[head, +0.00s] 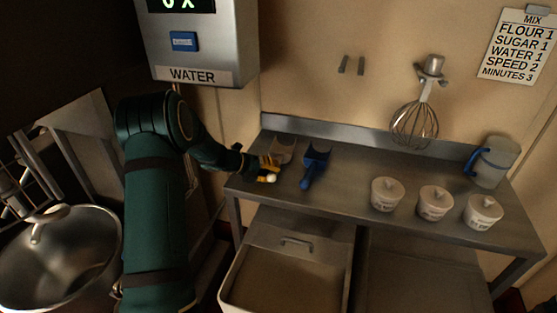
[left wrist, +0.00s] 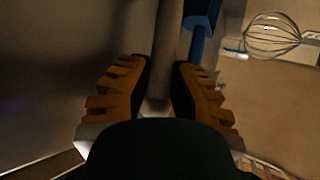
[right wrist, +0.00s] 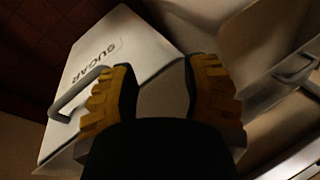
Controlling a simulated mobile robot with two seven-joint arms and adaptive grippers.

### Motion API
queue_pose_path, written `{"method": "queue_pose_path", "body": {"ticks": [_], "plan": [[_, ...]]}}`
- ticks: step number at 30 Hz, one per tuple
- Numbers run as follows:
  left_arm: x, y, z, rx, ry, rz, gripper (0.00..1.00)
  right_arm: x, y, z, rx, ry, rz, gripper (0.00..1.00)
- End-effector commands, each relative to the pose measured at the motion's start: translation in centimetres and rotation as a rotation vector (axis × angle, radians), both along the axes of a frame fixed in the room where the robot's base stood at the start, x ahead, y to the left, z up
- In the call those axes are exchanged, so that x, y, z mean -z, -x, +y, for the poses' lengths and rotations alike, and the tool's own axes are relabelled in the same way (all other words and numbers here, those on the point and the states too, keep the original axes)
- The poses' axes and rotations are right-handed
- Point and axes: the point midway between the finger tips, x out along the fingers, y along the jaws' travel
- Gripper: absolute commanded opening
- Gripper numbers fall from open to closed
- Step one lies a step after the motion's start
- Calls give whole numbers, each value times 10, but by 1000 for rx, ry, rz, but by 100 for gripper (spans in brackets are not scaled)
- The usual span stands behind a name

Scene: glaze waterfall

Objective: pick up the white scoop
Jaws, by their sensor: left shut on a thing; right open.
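The white scoop (head: 284,151) lies on the steel table near its left end, its pan toward the back wall and its handle toward the front. It looks greyish in the dim light. My left gripper (head: 268,170) is at the handle end and is shut on it. In the left wrist view the pale scoop handle (left wrist: 165,60) runs between the yellow fingers of my left gripper (left wrist: 158,88). My right gripper (right wrist: 163,88) is open and empty in the right wrist view, over a white bin lid marked SUGAR (right wrist: 125,50). It is outside the head view.
A blue scoop (head: 314,166) lies just right of the white one. Several lidded pots (head: 387,194) and a grey jug (head: 491,163) stand farther right. A whisk (head: 414,125) hangs behind. A water dispenser (head: 205,45) is above left, a steel bowl (head: 60,260) far left.

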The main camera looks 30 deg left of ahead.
Motion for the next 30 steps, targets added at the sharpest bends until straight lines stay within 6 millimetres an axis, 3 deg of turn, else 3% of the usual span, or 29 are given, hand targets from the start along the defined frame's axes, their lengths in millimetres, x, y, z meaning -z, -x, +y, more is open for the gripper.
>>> {"method": "queue_pose_path", "body": {"ticks": [5, 15, 21, 30], "plan": [[-6, 0, 0, 1, -1, -1, 0, -2, 0, 0, 0, 0, -1, 47], [-68, 0, 0, 0, -2, -3, 0, -20, -6, -1, 10, 3, -12, 47], [-94, 0, 0, 0, -1, -2, 0, -26, -8, -1, 14, 4, -18, 47], [-100, 0, 0, 0, 0, 0, 0, -27, -9, -2, 17, 5, -20, 47]]}}
